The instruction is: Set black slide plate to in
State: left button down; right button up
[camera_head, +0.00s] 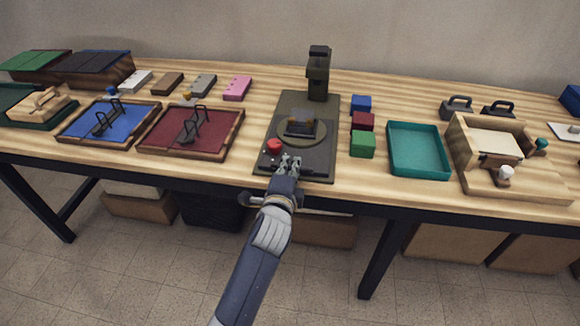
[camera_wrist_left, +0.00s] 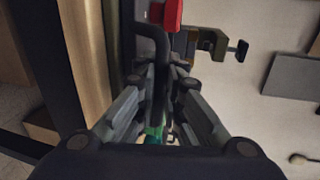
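The black slide plate (camera_head: 314,158) lies in the front part of a dark olive stand (camera_head: 288,103) in the head view. A dark bar handle runs along its front edge, and the handle (camera_wrist_left: 152,42) also shows in the left wrist view. My left gripper (camera_head: 290,163) is at the front edge of the plate. In the left wrist view its fingers (camera_wrist_left: 164,78) are close together on either side of the handle and look shut on it. The fingers hide part of the handle. My right gripper is in neither view.
A red knob (camera_head: 274,146) is just left of my left gripper. A dark post (camera_head: 318,75) rises at the stand's back. Blue, dark red and green (camera_head: 362,144) blocks and a teal tray (camera_head: 418,150) stand to the right. A dark red tray (camera_head: 217,137) is to the left.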

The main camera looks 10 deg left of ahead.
aim_at(298, 136)
pick_arm(q)
jog(key=x, duration=0.3)
jog(key=r+x, duration=0.1)
jog(key=x, duration=0.3)
jog(key=r+x, duration=0.1)
jog(key=x, duration=0.2)
jog(key=shift+w, duration=0.6)
jog(key=c, duration=2)
grip_release()
jog(key=shift+s, duration=0.2)
jog(key=v, duration=1.1)
jog(key=shift+s, duration=0.35)
jog(key=shift+r, duration=0.15)
